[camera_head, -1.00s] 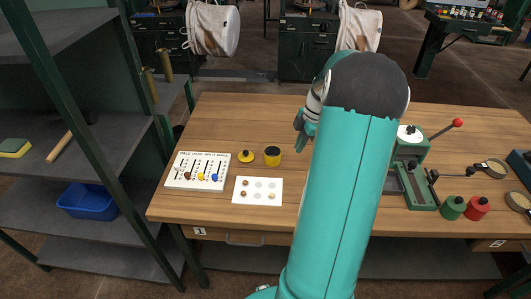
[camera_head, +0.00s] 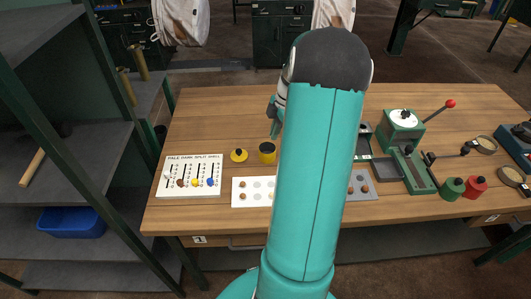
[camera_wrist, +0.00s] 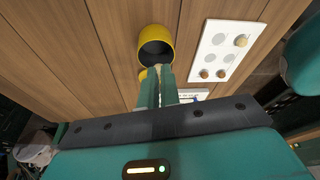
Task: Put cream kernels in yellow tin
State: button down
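The open yellow tin (camera_head: 267,153) stands on the table; the wrist view shows its dark inside and yellow rim (camera_wrist: 156,33). My gripper (camera_wrist: 159,68) is at the tin's near rim in the wrist view, its fingers close together with a small pale, cream-coloured thing between the tips, seemingly a kernel. In the head view my gripper (camera_head: 273,118) is just behind the tin, partly hidden by my arm. A white card (camera_head: 240,203) holds brown kernels (camera_head: 242,184). In the wrist view, one cream kernel (camera_wrist: 241,41) lies on it.
A yellow lid with dark knob (camera_head: 239,155) lies left of the tin. A labelled board (camera_head: 190,175) is further left. A grey tray with brown kernels (camera_head: 360,186), a green lever press (camera_head: 405,140), and green (camera_head: 453,188) and red tins (camera_head: 476,187) stand right. The table's back left is clear.

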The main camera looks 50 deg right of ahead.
jog(key=shift+f, duration=2.2)
jog(key=c, duration=1.5)
grip_release()
jog(key=shift+w, duration=0.1)
jog(key=shift+c, duration=0.2)
jog(key=shift+r, duration=0.15)
jog(key=v, duration=1.3)
jog(key=shift+r, duration=0.3)
